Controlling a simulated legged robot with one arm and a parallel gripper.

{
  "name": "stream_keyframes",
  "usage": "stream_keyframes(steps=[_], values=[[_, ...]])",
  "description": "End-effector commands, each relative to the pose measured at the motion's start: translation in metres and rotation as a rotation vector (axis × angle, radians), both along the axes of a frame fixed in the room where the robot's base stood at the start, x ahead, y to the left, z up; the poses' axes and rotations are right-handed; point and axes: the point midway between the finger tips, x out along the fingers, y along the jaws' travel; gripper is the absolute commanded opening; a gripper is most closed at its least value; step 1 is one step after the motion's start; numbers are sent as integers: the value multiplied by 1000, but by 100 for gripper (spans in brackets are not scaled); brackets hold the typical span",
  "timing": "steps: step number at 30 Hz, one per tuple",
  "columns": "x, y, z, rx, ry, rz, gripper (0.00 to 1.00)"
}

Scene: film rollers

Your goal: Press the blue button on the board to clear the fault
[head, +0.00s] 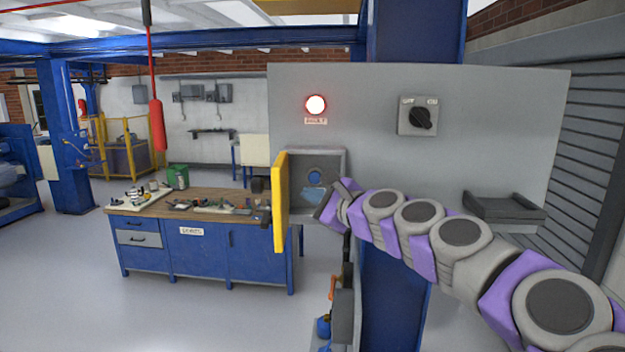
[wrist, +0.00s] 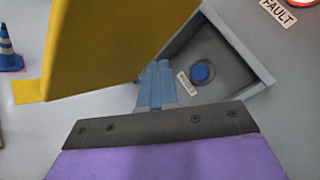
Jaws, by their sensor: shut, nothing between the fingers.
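The blue button (head: 315,177) is round and sits on the back wall of an open recessed box (head: 342,160) on the grey board (head: 480,100). In the wrist view the button (wrist: 201,72) is right of my fingertips, beside a small label. My gripper (head: 315,192) is at the box opening, just below the button in the head view. In the wrist view my gripper (wrist: 157,68) has its pale blue fingers together and empty. A gap shows between fingertips and button in the picture; the depth gap is hard to tell.
The box's yellow door (head: 280,205) stands open at the left, close to my gripper. A lit red fault lamp (head: 316,104) and a black rotary switch (head: 420,118) are higher on the board. A blue workbench (head: 200,250) stands behind left. A grey tray (head: 504,208) juts out right.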

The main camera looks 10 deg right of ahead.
Motion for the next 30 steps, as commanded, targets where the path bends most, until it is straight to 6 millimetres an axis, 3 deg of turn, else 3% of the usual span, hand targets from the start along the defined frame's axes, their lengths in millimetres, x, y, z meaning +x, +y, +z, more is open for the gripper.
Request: stream_keyframes(steps=[18,30], values=[[64,-15,1,-4,2,-1,0],[77,-22,1,-4,-3,-2,0]])
